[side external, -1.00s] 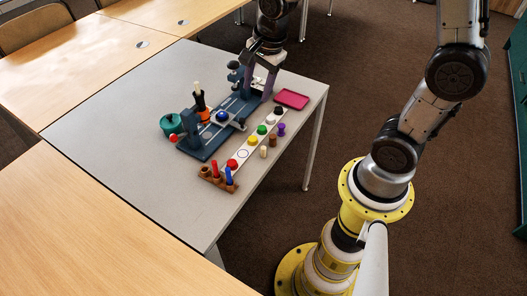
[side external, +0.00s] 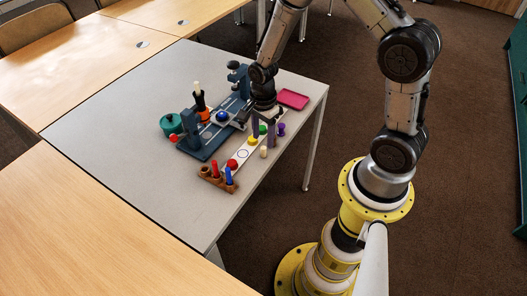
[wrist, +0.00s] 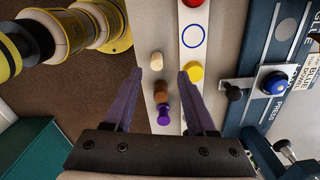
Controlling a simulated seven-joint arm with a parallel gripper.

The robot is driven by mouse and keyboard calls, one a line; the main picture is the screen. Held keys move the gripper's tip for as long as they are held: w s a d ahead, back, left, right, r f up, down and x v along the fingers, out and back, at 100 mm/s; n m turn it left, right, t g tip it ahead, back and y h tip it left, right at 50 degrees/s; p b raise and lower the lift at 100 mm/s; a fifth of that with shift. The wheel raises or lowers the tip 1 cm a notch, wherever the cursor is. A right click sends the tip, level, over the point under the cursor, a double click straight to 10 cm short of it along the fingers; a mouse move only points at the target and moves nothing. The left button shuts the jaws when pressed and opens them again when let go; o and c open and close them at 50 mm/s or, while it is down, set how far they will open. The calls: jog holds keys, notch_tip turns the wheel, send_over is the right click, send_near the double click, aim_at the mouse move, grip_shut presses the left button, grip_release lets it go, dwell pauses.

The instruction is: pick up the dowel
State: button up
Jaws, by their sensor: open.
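A short cream peg (side external: 264,153), a brown peg (wrist: 160,91) and a purple peg (side external: 281,129) stand in a row beside the white strip. A red rod (side external: 214,168) and a blue rod (side external: 229,177) stand in a wooden rack at the strip's near end. I cannot tell which of these is the dowel. My gripper (side external: 263,143) is open and low over the row. In the wrist view, the cream and brown pegs lie between the lines of my fingers (wrist: 158,76), apart from both. A finger mostly hides the brown peg in the side view.
The white strip (wrist: 195,40) carries coloured pieces, with red and yellow ones near my fingers. A blue-grey device (side external: 205,150) with a blue button stands left of it. A pink tray (side external: 293,99) lies behind. The table's front left is clear.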

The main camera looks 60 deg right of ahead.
aim_at(264, 148)
jog(key=f, duration=0.4)
jog(key=shift+s+a, duration=0.25)
jog(key=shift+f, duration=0.65)
grip_shut()
